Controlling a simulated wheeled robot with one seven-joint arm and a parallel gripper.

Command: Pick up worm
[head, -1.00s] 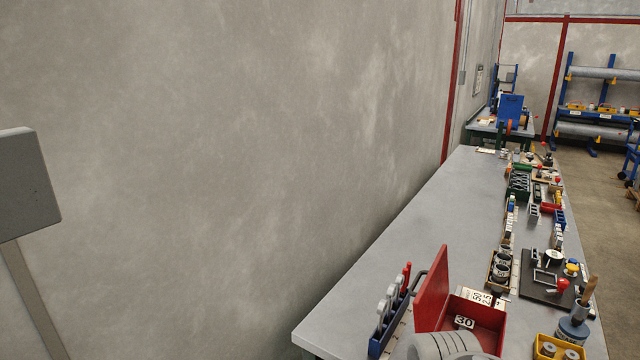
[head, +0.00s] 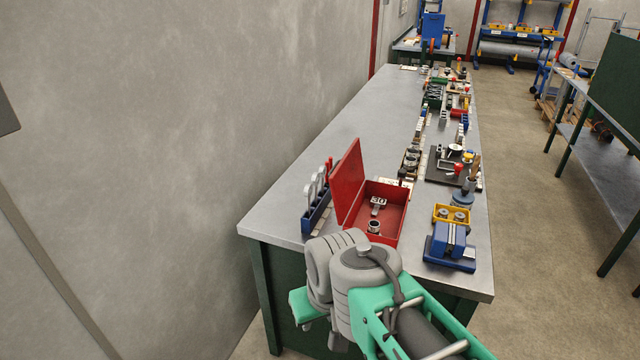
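I cannot pick out the worm for certain among the small parts on the long grey workbench (head: 345,170). An open red box (head: 392,222) near the bench's front end has its lid tipped up to the left. A small grey cylindrical part sits inside it; I cannot tell what this part is. My arm, with grey joints and green links, shows at the lower middle, in front of the bench's near end. My gripper's fingers do not show in the view.
A blue rack (head: 315,212) of upright tools stands left of the red box. A blue vise-like block (head: 450,247) and a yellow bin (head: 452,216) stand right. Several small parts line the bench's right side. Its left side is mostly clear.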

